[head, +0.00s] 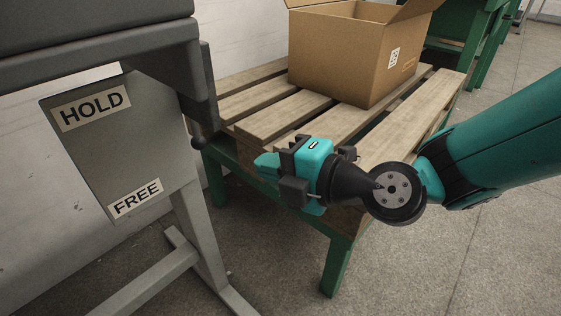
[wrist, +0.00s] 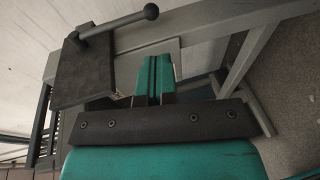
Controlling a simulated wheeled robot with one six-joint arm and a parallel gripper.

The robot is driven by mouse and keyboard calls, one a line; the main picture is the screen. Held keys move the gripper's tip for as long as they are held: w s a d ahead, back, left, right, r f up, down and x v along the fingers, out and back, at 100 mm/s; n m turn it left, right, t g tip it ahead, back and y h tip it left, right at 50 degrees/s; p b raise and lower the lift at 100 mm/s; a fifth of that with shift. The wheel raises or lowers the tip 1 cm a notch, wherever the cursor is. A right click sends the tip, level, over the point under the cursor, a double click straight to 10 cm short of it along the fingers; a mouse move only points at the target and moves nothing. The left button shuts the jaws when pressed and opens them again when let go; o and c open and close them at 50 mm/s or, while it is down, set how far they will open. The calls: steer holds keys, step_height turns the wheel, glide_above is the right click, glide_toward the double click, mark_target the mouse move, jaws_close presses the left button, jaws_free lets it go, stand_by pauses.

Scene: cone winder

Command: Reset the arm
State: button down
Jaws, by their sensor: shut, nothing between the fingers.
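My gripper (head: 267,163) is in the middle of the head view, in front of the slatted wooden bench, with its fingers pointing left toward the grey machine. My teal arm reaches in from the right edge. In the wrist view the two teal fingers (wrist: 154,78) are together, with nothing between them. The gripper appears apart from the machine's lever, which ends in a dark ball knob (wrist: 151,11) in the wrist view.
A grey machine frame with a HOLD and FREE plate (head: 125,140) stands at the left. An open cardboard box (head: 340,55) sits on the slatted bench (head: 275,115), which has green legs. The concrete floor (head: 440,265) at the lower right is clear.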

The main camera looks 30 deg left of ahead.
steer(key=shift+v, duration=0.95)
steer(key=s+d+r+m+g+h+p, duration=0.1)
steer(key=s+d+r+m+h+p, duration=0.25)
steer(key=d+r+m+p, duration=0.6)
steer(key=s+d+r+m+h+p, duration=0.2)
steer(key=d+r+m+h+p, duration=0.25)
steer(key=d+r+m, duration=0.55)
steer(key=s+d+r+m+g+h+p, duration=0.1)
steer(key=s+d+r+m+h+p, duration=0.3)
steer(key=d+m+p, duration=0.6)
step_height(320, 180, up, 36)
steer(key=w+d+n+p, duration=0.1)
steer(key=n+p, duration=0.1)
steer(key=p, duration=3)
steer(key=shift+d, duration=0.35)
